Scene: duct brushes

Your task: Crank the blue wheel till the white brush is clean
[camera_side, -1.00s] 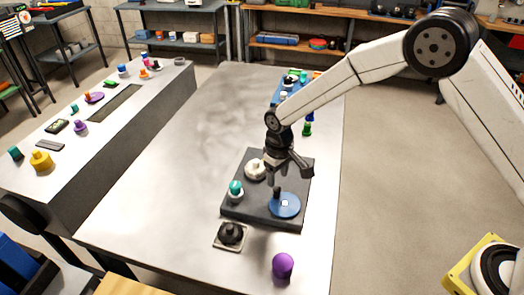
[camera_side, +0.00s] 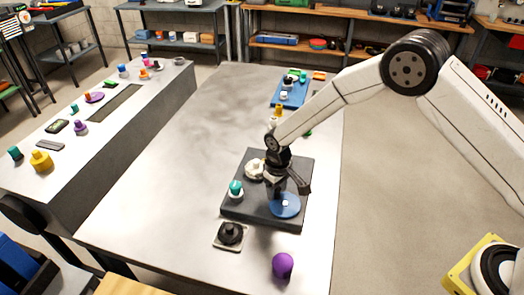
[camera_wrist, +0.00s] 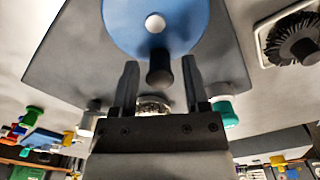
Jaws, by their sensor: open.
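The blue wheel (camera_side: 287,207) lies flat on a dark grey base plate (camera_side: 240,212). In the wrist view the blue wheel (camera_wrist: 190,28) has a pale hub and a black crank knob (camera_wrist: 159,72) near its rim. My gripper (camera_wrist: 160,68) is open, with one finger on each side of the knob and gaps visible. In the side view my gripper (camera_side: 274,192) points down over the wheel's left part and hides the knob. The white brush (camera_side: 253,169) stands on the plate behind the wheel, partly covered by my gripper. I cannot tell how clean it is.
A teal-topped knob (camera_side: 236,188) stands at the plate's left. A black round brush (camera_side: 230,233) on a square base and a purple knob (camera_side: 282,265) are in front. A blue tray (camera_side: 292,93) lies at the back. The table's left part is clear.

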